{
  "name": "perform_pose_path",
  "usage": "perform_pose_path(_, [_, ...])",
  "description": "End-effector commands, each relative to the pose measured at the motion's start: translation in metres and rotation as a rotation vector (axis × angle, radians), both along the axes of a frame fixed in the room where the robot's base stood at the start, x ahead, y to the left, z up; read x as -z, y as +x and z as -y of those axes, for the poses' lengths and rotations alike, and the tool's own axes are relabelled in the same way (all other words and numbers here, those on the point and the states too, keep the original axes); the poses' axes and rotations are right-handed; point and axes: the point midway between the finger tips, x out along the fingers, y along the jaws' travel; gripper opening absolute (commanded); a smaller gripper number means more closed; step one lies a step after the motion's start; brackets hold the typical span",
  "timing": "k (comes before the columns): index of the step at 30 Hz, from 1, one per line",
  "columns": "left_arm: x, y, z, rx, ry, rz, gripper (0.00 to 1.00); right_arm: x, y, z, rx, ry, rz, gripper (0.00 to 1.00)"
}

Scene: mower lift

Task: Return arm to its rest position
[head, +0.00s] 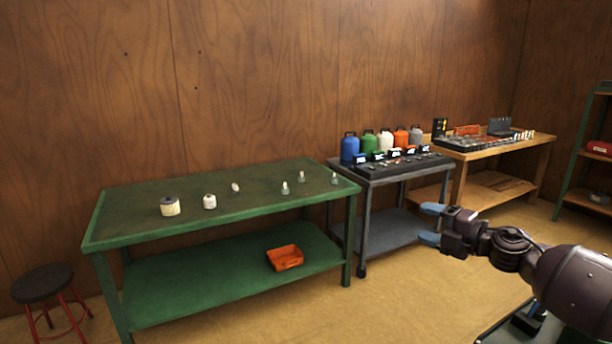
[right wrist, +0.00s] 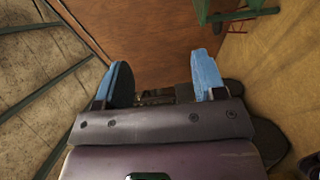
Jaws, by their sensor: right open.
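My right gripper (head: 431,224) comes in from the right in the head view, with its arm stretched leftward over the floor. Its two blue fingertips are apart, and nothing shows between them. My left gripper is in neither view.
The green table holds several small parts, with an orange bin (head: 285,257) on its lower shelf. The cart carries coloured jugs (head: 386,142). A wooden bench (head: 500,153) stands behind, a green shelf (head: 575,160) at far right, and a stool (head: 42,284) at left. Floor between is clear.

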Motion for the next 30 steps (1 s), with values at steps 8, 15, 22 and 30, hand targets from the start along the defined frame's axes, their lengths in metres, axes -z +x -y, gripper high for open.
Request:
perform_pose_path(8, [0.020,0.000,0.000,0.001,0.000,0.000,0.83,0.098,-0.049,-0.036,0.240,0.449,-0.173,0.64])
perform_pose_path(15, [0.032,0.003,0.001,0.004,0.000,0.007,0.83,0.191,-0.107,-0.035,0.458,0.730,-0.427,0.64])
perform_pose_path(22, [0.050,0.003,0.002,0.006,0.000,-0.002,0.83,0.277,-0.179,-0.027,0.646,0.973,-0.671,0.64])
perform_pose_path(30, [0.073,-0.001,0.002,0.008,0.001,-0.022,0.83,0.363,-0.278,-0.010,0.862,1.197,-0.841,0.64])
